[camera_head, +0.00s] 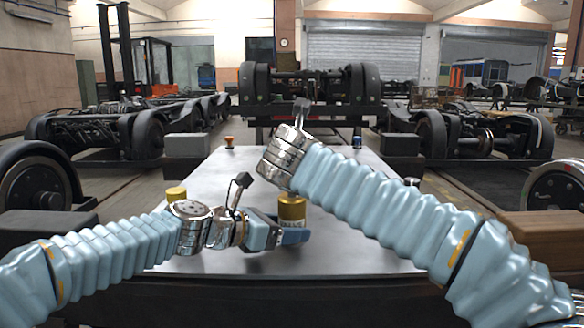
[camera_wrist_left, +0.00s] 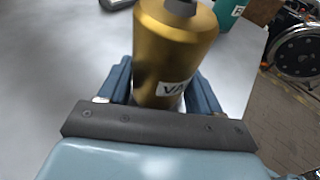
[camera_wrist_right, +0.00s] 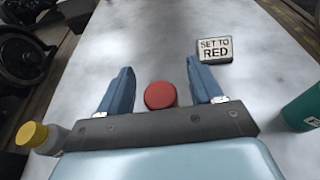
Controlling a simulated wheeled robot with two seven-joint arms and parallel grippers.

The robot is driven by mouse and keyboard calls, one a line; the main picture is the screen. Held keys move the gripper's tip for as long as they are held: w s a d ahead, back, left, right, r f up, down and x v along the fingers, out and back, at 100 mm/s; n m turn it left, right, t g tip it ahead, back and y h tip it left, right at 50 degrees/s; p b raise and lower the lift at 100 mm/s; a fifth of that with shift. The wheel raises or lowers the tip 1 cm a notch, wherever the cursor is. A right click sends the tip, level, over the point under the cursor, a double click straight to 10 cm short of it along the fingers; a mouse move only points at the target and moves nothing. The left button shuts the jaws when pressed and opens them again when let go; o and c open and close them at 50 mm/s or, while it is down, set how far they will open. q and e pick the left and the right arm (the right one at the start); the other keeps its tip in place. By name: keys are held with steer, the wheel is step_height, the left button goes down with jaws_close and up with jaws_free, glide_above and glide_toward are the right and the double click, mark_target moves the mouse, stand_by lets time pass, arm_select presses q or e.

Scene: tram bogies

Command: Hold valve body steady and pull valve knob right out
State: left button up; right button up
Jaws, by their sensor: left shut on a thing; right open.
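The brass valve body (camera_head: 292,210) stands upright on the grey table. My left gripper (camera_head: 276,234) is shut around its lower part from the left. In the left wrist view the valve body (camera_wrist_left: 175,45) sits between both fingers, with part of a label showing. A dark grey piece (camera_wrist_left: 181,7), perhaps the knob, is on its top and cut off by the picture edge. My right gripper (camera_wrist_right: 160,68) is open. A red round-topped thing (camera_wrist_right: 160,95) shows between its fingers; I cannot tell whether it is near them. The head view hides the right fingers behind the wrist.
A "SET TO RED" sign (camera_wrist_right: 214,50) and a teal container (camera_wrist_right: 304,108) are on the table. A yellow-capped container (camera_wrist_right: 40,138) is at the left. A small orange-topped thing (camera_head: 229,142) stands at the far edge. The table's right side is largely clear.

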steer(key=v, duration=1.2)
arm_select(q)
steer(key=o, duration=0.9)
steer(key=shift+c, duration=0.2)
steer(key=shift+a, duration=0.1)
